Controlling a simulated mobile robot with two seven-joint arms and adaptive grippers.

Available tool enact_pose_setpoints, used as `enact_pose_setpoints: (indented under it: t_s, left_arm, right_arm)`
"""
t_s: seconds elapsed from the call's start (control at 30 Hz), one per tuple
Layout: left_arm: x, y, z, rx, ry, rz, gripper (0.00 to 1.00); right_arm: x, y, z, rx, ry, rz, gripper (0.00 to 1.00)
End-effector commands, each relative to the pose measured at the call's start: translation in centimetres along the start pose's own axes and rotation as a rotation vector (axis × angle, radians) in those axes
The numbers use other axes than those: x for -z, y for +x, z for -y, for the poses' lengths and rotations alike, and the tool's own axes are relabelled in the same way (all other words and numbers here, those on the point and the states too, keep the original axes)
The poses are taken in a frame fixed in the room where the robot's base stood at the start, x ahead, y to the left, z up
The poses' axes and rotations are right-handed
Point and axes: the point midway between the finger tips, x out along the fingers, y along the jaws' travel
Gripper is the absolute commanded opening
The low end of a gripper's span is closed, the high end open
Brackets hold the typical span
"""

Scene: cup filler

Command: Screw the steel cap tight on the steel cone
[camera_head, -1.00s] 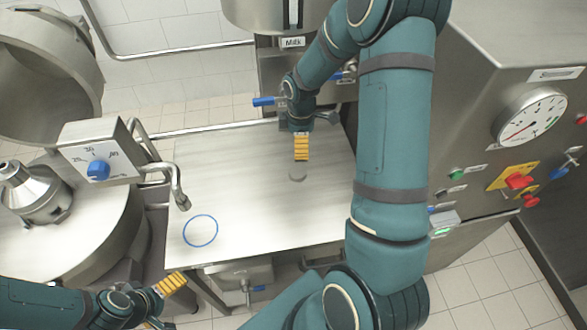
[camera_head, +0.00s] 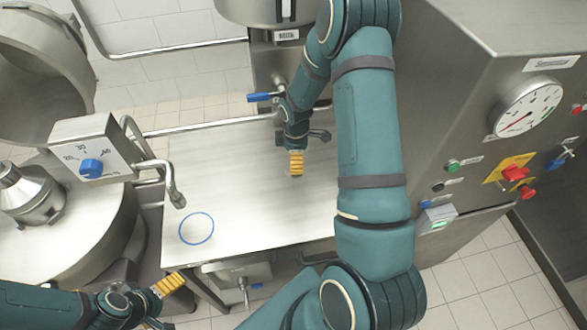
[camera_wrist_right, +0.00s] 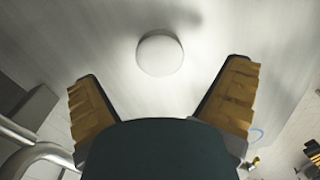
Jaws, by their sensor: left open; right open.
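The steel cone (camera_head: 32,190) stands on a round steel vessel at the far left in the head view. The steel cap shows in the right wrist view as a pale round disc (camera_wrist_right: 160,54) on the table. In the head view my right gripper (camera_head: 296,166) hides it. In the wrist view my right gripper (camera_wrist_right: 161,72) is open, its yellow fingers spread to either side of the cap with nothing between them. My left gripper (camera_head: 172,300) is open and empty at the lower left, in front of the table's edge and well away from the cone.
The steel table (camera_head: 230,190) is mostly clear, with a blue ring mark (camera_head: 196,228) on it. A bent spout (camera_head: 174,185) reaches over its left edge from a box with a blue knob (camera_head: 91,168). A control cabinet (camera_head: 480,110) stands at the right.

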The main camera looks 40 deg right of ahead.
Motion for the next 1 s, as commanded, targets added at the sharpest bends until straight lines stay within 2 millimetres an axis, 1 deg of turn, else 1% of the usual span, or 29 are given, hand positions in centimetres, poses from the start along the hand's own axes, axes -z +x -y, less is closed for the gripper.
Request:
enact_pose_setpoints:
  t_s: [0.17, 0.27, 0.4, 0.53, 0.63, 0.93, 0.97, 1.0]
  left_arm:
    - [0.0, 0.0, 0.0, 0.000, 0.000, 0.000, 1.00]
    - [0.0, 0.1, 0.1, 0.000, 0.000, 0.001, 1.00]
    - [-0.1, 0.3, 0.1, 0.000, 0.001, 0.002, 1.00]
    - [-0.2, 0.4, 0.1, 0.000, 0.001, 0.003, 1.00]
    - [-0.2, 0.4, 0.1, -0.001, 0.001, 0.004, 1.00]
    - [-0.2, 0.4, 0.1, 0.000, 0.001, 0.004, 1.00]
    - [-0.2, 0.4, 0.1, 0.000, 0.001, 0.004, 1.00]
    - [-0.2, 0.4, 0.1, 0.000, 0.001, 0.004, 1.00]
  right_arm:
    - [0.1, 0.3, 0.0, 0.001, 0.000, 0.001, 0.98]
    - [0.2, 1.5, 0.0, 0.004, -0.001, 0.002, 0.98]
    - [0.5, 3.7, 0.0, 0.004, -0.002, 0.002, 0.98]
    - [0.5, 4.9, -0.1, 0.002, -0.001, 0.001, 0.98]
    - [0.5, 5.2, -0.1, 0.001, -0.001, 0.000, 0.98]
    - [0.5, 5.2, -0.1, 0.001, 0.000, 0.000, 0.98]
    - [0.5, 5.2, -0.1, 0.001, 0.000, 0.000, 0.91]
    - [0.5, 5.2, -0.1, 0.001, 0.000, 0.000, 0.77]
